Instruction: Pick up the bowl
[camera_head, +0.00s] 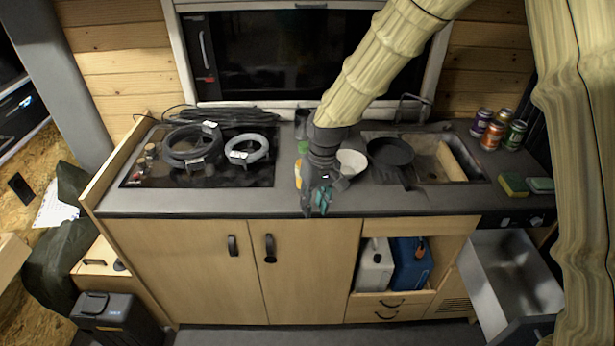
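A white bowl (352,161) stands on the dark counter, just right of my gripper, near the left edge of the sink. My gripper (316,203) hangs pointing down in front of the bowl and slightly to its left, by the counter's front edge. It hides part of the bowl's left side. A teal patch shows at the fingers; I cannot tell whether it is part of the gripper. The fingers are too small and dark to tell whether they are open or touching the bowl.
A dark pan (390,152) lies right of the bowl, over the sink (452,163). Bottles (299,173) stand close left of my gripper. The hob (245,178) bears coiled hoses. Several cans (491,135) and sponges (513,184) are at right. An open drawer (510,275) juts out below.

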